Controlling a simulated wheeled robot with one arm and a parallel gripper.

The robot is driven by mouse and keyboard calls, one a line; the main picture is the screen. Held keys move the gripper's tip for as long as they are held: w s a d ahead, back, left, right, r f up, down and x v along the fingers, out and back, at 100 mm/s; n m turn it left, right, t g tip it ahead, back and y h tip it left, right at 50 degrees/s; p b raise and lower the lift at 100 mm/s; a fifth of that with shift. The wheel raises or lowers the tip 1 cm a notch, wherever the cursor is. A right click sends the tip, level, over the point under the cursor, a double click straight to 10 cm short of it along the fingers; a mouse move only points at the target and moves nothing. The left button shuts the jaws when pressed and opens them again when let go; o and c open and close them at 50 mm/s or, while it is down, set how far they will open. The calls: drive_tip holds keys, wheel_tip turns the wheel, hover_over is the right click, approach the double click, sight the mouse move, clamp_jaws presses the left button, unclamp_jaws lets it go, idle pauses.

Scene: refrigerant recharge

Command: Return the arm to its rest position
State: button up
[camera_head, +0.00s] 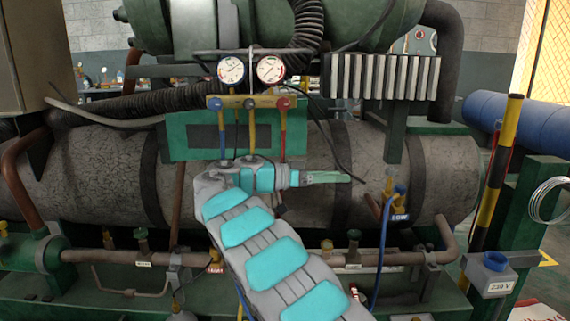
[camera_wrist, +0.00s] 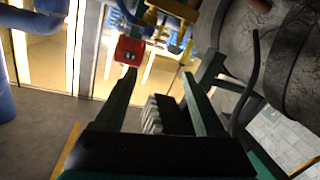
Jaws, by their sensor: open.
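My gripper (camera_head: 347,178) is in front of the large grey tank, in the middle of the head view, with its green fingers pointing right. In the wrist view its two fingers (camera_wrist: 159,74) stand apart with nothing between them. My grey and turquoise arm comes up from the bottom of the head view and bends at the wrist below the gauge manifold (camera_head: 250,102). The gripper is left of the blue-handled valve with the LOW label (camera_head: 400,217), apart from it in the picture.
Two round gauges, one blue-marked (camera_head: 231,70) and one red-marked (camera_head: 271,69), sit above my wrist. A blue hose (camera_head: 381,262) hangs from the LOW valve. A yellow-black post (camera_head: 501,165) stands at right. A red box (camera_wrist: 130,49) shows beyond one finger.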

drive_tip(key=s+d+f+n+g+y, duration=0.2)
drive_tip(key=s+d+f+n+y, duration=0.2)
drive_tip(key=s+d, duration=0.6)
drive_tip(key=s+d+f+n+g+y, duration=0.3)
drive_tip(key=s+d, duration=0.3)
drive_tip(key=s, duration=0.8)
drive_tip(key=s+a+f+n+y, duration=0.2)
drive_tip(key=s+a+f+y, duration=0.1)
drive_tip(key=s, duration=0.6)
drive_tip(key=s+a+f+n+y, duration=0.2)
drive_tip(key=s+a+f+y, duration=0.1)
drive_tip(key=s+a+f, duration=0.3)
drive_tip(key=s+a+f+n+y, duration=0.2)
drive_tip(key=s+a+f+y, duration=0.2)
drive_tip(key=s, duration=0.7)
drive_tip(key=shift+s+a+f, duration=0.2)
drive_tip(key=shift+s+f, duration=0.15)
drive_tip(key=shift+f, duration=0.35)
